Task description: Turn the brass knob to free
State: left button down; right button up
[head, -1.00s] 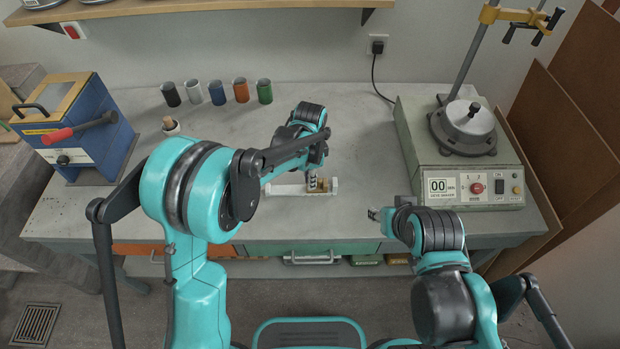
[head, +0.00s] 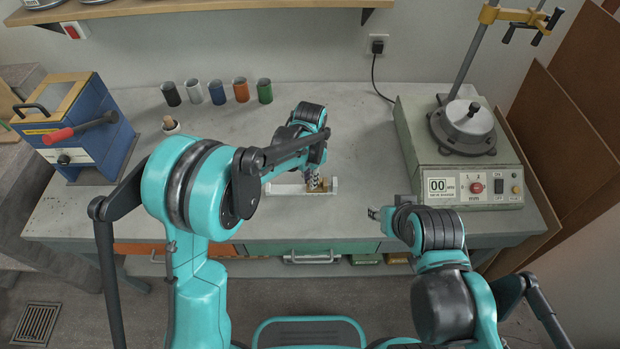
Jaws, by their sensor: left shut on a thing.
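A small white holder (head: 285,189) sits on the concrete bench near its front edge, with a brass-coloured part at its right end. My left gripper (head: 314,184) points down at that end and is shut on the brass knob (head: 322,187). The gripper and arm hide most of the knob, so its exact turn cannot be read. My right gripper (head: 374,213) is off the bench's front edge, to the right of the holder, empty; its fingers are too small to read.
Several coloured cylinders (head: 217,92) stand along the back of the bench (head: 350,130). A blue box with a red lever (head: 80,135) is at left. A green machine with a display (head: 460,180) is at right.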

pick_arm(q)
jog(key=c, duration=1.5)
grip_release()
notch_tip(320, 180, up, 12)
jog(key=shift+r, duration=0.1)
